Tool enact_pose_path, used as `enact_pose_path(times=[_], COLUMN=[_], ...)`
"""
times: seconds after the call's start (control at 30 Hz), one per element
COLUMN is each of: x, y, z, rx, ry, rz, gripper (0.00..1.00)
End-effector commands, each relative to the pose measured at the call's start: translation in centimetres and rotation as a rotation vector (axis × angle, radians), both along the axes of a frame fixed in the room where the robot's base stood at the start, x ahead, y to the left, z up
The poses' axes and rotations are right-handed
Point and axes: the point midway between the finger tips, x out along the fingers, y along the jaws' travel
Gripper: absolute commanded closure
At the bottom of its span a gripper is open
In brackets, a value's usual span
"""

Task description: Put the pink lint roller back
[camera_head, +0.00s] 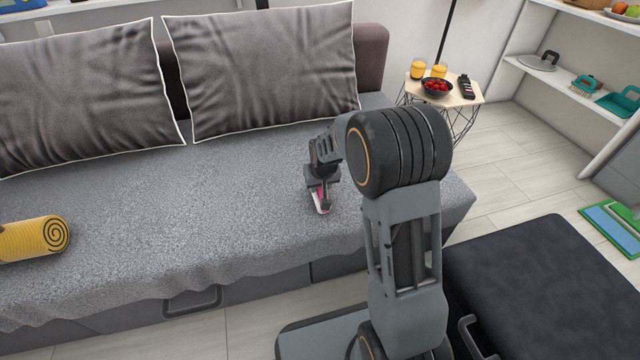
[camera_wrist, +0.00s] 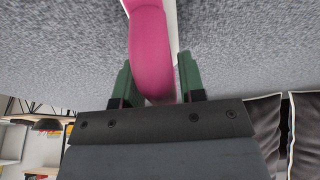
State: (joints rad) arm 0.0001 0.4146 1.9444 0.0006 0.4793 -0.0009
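The pink lint roller (camera_wrist: 152,50) shows in the wrist view as a rounded pink handle between my gripper's two green fingers (camera_wrist: 158,82). In the head view my gripper (camera_head: 320,184) is low over the right part of the grey sofa seat (camera_head: 220,210). The pink and white roller (camera_head: 320,201) shows just below it, mostly hidden. I cannot tell whether it touches the seat.
Two grey pillows (camera_head: 262,70) lean at the sofa's back. A yellow roll (camera_head: 32,239) lies at the left. A side table (camera_head: 453,94) holds a bowl of red fruit, glasses and a remote. White shelves (camera_head: 560,75) stand right. A dark ottoman (camera_head: 550,280) is at lower right.

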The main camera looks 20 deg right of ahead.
Motion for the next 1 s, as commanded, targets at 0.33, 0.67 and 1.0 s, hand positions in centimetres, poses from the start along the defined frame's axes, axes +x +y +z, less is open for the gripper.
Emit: enact_pose_path(times=[0.33,0.67,1.0], x=[0.0,-0.9,-2.8], y=[0.0,0.0,0.0], z=[0.0,3.7,9.5], rx=[0.0,0.0,0.0], ry=[0.0,-0.003,-0.002], rz=[0.0,0.0,0.0], gripper=[0.47,0.47,0.47])
